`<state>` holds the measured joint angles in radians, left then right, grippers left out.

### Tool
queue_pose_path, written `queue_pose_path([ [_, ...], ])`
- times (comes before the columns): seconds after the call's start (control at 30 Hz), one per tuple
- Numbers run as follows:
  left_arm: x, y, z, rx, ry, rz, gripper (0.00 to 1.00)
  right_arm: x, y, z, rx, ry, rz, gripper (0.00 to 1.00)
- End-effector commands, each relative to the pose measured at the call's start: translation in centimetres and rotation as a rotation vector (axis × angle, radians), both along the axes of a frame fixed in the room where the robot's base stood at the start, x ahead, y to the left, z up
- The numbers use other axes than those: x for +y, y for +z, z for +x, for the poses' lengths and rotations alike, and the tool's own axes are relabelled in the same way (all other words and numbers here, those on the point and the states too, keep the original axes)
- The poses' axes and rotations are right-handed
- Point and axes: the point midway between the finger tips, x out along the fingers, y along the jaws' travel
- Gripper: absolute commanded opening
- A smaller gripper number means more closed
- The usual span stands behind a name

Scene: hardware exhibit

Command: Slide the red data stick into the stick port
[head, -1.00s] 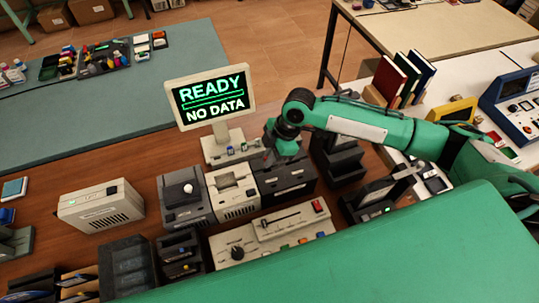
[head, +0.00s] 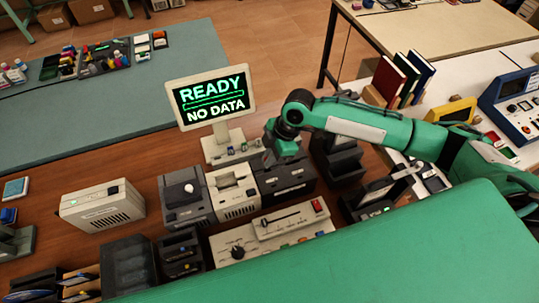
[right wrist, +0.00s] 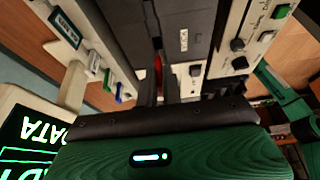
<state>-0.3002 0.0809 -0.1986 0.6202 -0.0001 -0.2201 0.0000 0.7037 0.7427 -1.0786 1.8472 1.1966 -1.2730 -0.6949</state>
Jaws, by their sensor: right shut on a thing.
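My right gripper (head: 269,158) is above the dark unit (head: 288,183), just right of the monitor's pale base (head: 222,152). In the right wrist view its two dark fingers (right wrist: 163,88) are shut on the red data stick (right wrist: 158,64), of which only a small red part shows. The dark unit (right wrist: 187,50) lies beyond the fingertips. The pale base with several small sticks (right wrist: 107,78) shows left of them. I cannot make out the stick port's opening or tell whether the stick touches anything. My left gripper is not in view.
The monitor (head: 211,99) reads "READY" and "NO DATA". A cream printer-like unit (head: 233,192) stands left of the dark unit, and a control panel (head: 275,233) lies in front. Dark stepped holders (head: 338,160) stand close on the right. Bare wood (head: 135,160) lies left of the monitor.

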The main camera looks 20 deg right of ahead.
Motion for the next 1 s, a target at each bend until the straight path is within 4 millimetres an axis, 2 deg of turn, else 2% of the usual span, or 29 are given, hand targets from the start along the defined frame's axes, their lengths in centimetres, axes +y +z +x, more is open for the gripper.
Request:
queue_pose_path([
  [1.0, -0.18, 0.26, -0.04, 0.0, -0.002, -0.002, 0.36, -0.01, -0.62, -0.03, 0.001, -0.001, 0.0, 0.0],
])
